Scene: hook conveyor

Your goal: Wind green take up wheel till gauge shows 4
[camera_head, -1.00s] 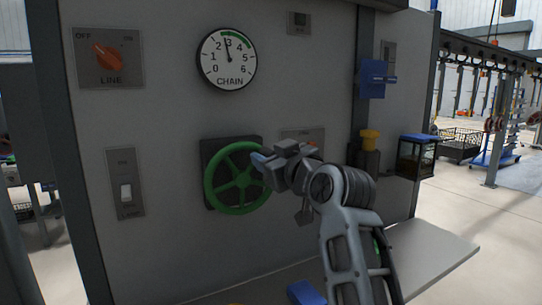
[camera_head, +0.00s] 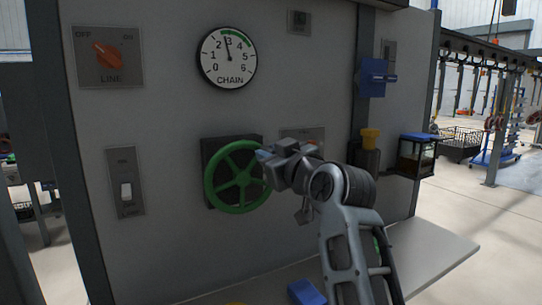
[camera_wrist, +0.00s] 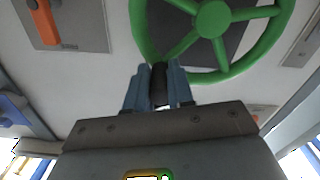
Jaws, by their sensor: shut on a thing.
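The green take up wheel (camera_head: 237,177) stands upright on a dark square plate on the grey panel. It also shows at the top of the wrist view (camera_wrist: 212,18). My gripper (camera_head: 266,158) is at the right side of its rim. In the wrist view my gripper's blue fingers (camera_wrist: 160,80) are shut on a dark upright handle (camera_wrist: 159,86) by the wheel's lower rim. The handle is hidden in the head view. The round white CHAIN gauge (camera_head: 228,58) is above the wheel. Its needle points almost straight up, about at 3. Its green band is at the upper right.
The orange LINE knob (camera_head: 107,56) is at the upper left. A white switch (camera_head: 126,190) is left of the wheel. A plate (camera_head: 303,135) is partly hidden behind my gripper. A blue block (camera_head: 306,293) lies on the shelf (camera_head: 430,255) below.

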